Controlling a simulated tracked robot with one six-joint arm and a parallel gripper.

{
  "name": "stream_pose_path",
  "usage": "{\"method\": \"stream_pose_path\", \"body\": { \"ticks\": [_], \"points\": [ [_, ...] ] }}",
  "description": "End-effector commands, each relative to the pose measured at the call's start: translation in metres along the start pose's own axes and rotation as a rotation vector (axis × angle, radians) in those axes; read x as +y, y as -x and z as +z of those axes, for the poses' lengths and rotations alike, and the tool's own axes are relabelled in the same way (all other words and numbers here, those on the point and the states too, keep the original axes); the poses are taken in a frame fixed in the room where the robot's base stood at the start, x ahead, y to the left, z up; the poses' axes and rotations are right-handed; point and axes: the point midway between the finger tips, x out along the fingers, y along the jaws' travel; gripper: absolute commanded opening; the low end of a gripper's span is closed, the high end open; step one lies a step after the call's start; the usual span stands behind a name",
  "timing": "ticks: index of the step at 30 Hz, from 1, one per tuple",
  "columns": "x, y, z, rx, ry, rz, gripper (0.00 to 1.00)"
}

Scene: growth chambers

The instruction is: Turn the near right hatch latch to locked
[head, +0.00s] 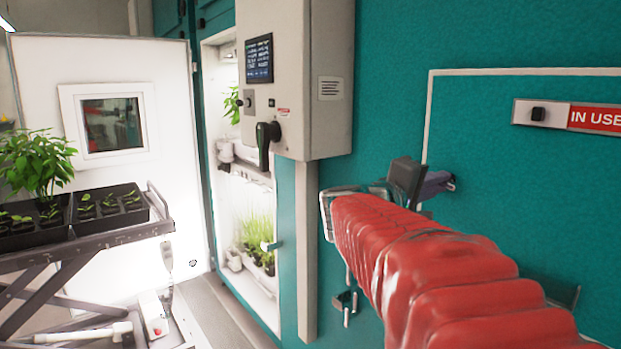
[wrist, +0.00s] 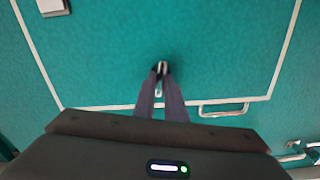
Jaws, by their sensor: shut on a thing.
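The near right hatch latch (wrist: 162,67) is a small bright metal piece on the teal wall inside the white hatch outline in the wrist view. The two fingers of my gripper (wrist: 162,76) are shut on it and hide part of it. The visible metal runs roughly up and down in that picture. In the head view my gripper (head: 447,184) reaches the teal wall from the left, beyond my red-sleeved arm. There I cannot make out the latch's angle.
A metal handle (wrist: 222,109) sits just right of the fingers in the wrist view. An "IN USE" sign (head: 570,116) is on the wall. A grey control box (head: 325,80) juts out at the left. An open white door (head: 110,190) and a plant cart (head: 125,232) stand farther left.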

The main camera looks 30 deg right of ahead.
Motion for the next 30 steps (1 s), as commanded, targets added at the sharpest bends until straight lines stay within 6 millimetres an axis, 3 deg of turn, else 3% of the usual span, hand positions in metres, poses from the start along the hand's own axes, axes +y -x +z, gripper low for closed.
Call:
{"method": "stream_pose_path", "body": {
  "ticks": [12,27,28,30],
  "points": [
    [-0.0037,0.0002,-0.0011,0.003,0.214,-0.004,0.00],
    [-0.0049,0.0001,-0.0010,0.004,0.237,-0.005,0.00],
    [-0.0050,0.0001,-0.0010,0.003,0.237,-0.005,0.13],
    [-0.0047,0.0001,-0.0008,0.003,0.236,-0.005,0.18]
  ]
}}
